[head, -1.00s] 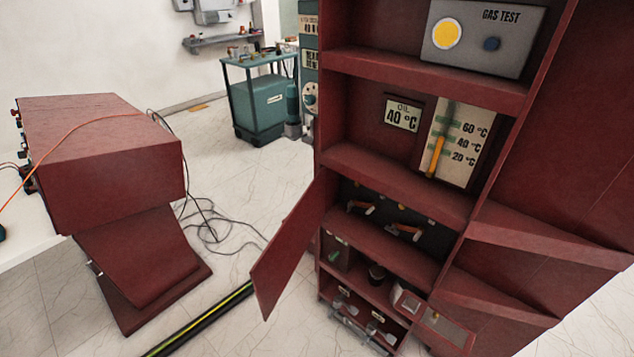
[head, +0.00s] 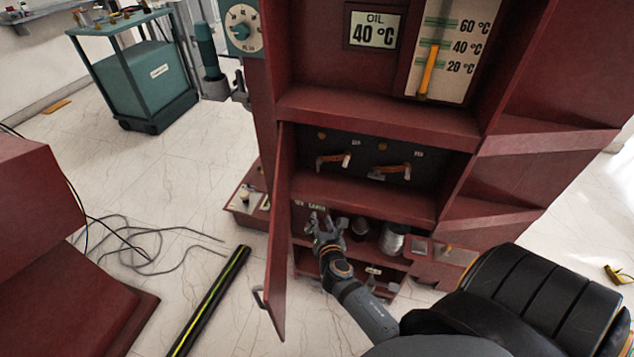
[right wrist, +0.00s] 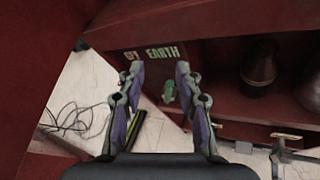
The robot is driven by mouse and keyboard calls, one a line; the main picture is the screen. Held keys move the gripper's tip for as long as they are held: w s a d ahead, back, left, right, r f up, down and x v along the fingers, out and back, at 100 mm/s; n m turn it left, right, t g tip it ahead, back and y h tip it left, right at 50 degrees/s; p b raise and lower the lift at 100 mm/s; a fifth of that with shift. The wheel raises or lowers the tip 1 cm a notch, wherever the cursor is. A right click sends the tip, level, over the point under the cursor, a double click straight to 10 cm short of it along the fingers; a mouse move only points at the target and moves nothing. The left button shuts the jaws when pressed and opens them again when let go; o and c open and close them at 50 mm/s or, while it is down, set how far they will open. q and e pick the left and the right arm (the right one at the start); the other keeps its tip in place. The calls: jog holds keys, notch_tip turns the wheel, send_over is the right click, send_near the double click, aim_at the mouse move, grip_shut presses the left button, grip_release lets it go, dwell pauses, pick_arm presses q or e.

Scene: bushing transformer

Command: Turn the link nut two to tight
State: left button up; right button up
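My right gripper (head: 322,224) reaches into the lower shelf of the red cabinet (head: 375,115). In the right wrist view its two fingers (right wrist: 160,68) are apart with nothing between them. Beyond them are a white "EARTH" label (right wrist: 162,53) and a small green part (right wrist: 169,90), apart from the fingers. Two orange-tipped levers (head: 333,160) (head: 392,170) sit on the dark panel above. In the bottom row a metal fitting (right wrist: 286,136) shows at the right of the wrist view. I cannot tell which part is link nut two. My left gripper is out of view.
An open cabinet door (head: 281,240) stands left of my right arm. A dark bushing (right wrist: 257,66) and a silvery cylinder (head: 392,238) stand on the shelf. A black and yellow-green bar (head: 212,300) and loose cables (head: 140,240) lie on the floor.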

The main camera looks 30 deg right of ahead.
aim_at(318, 163)
notch_tip(318, 163, up, 12)
jog(key=w+d+n+t+h+b, duration=0.1)
jog(key=n+t+h, duration=0.15)
jog(key=n, duration=0.25)
jog(key=x, duration=1)
jog(key=shift+w+r, duration=0.2)
jog(key=shift+w, duration=0.15)
jog(key=shift+c, duration=0.2)
jog(key=shift+s+d, duration=0.1)
grip_shut()
